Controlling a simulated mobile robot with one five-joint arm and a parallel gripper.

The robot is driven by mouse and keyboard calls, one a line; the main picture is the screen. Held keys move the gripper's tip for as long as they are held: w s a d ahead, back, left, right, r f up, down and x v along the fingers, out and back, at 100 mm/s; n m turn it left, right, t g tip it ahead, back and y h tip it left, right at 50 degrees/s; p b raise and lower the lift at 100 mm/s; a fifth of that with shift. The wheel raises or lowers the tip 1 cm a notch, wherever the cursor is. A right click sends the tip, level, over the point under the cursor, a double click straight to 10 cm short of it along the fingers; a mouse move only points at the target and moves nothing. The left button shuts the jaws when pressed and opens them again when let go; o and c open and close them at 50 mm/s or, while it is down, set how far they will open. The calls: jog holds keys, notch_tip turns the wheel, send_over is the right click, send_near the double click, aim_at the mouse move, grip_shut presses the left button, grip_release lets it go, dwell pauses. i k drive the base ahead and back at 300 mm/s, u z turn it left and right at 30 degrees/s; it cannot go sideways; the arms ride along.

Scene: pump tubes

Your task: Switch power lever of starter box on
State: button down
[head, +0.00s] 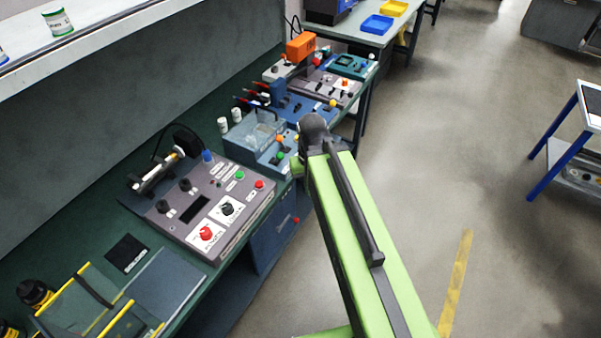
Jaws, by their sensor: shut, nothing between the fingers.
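Several control units stand in a row on the green bench. I cannot tell which one is the starter box, and I cannot make out its power lever for certain. The nearest is a grey panel (190,221) with dark knobs, a red knob and coloured buttons. Behind it is a blue-grey unit with a clear cover (253,134), partly hidden by my arm. Farther back are a blue unit (291,104), a grey panel with small knobs (341,93) and a teal box (349,65). My green arm reaches up beside the bench edge. My gripper does not show; the arm's dark joint is its farthest visible part.
An orange block (300,46) stands at the bench's far end. A black square plate (127,253) and a yellow-edged case (88,306) lie at near left. The floor to the right is open up to a blue-legged cart (556,165).

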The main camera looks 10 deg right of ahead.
aim_at(280, 156)
jog(key=u, duration=0.25)
jog(key=i, duration=0.65)
jog(key=u, duration=0.15)
jog(key=k, duration=0.95)
jog(key=u, duration=0.7)
jog(key=i, duration=1)
